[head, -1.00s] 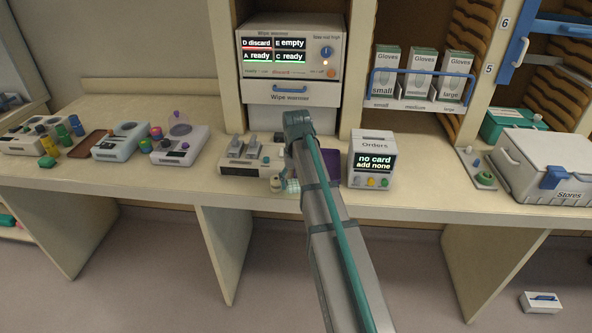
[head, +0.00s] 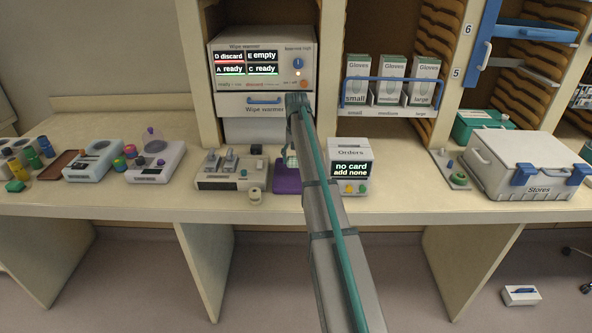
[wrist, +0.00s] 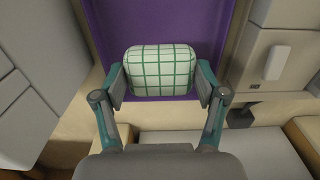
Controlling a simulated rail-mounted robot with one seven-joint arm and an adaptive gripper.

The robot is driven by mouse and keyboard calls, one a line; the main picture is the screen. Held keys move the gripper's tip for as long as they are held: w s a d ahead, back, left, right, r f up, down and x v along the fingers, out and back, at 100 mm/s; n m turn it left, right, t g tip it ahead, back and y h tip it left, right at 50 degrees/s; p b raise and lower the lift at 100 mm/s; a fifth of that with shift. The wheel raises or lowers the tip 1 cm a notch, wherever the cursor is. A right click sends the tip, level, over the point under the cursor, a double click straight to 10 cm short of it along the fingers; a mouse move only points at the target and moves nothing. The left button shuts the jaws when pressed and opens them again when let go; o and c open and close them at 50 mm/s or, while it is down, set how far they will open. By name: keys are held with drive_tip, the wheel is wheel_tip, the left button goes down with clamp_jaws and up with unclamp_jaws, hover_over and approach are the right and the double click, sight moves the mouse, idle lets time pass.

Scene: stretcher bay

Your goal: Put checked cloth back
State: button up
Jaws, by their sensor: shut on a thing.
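The checked cloth (wrist: 160,68), white with green grid lines, is between the two fingers of my gripper (wrist: 161,84) in the wrist view. The fingers are shut on its left and right sides. It is over the purple tray (wrist: 205,20), near the tray's edge; whether it touches the tray I cannot tell. In the head view a small part of the cloth (head: 291,158) shows beside my arm, above the purple tray (head: 285,182). My arm hides most of the gripper there.
The Orders box (head: 350,165) stands close on the right. The wipe warmer (head: 262,70) is behind. Bare counter (head: 395,175) lies right of the Orders box.

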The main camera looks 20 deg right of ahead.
sight(296, 177)
drive_tip(key=shift+f+p, duration=0.65)
drive_tip(key=shift+f, duration=2.1)
drive_tip(key=shift+f, duration=0.1)
drive_tip(key=o, duration=1.1)
wheel_tip(296, 177, up, 12)
drive_tip(key=b, duration=0.3)
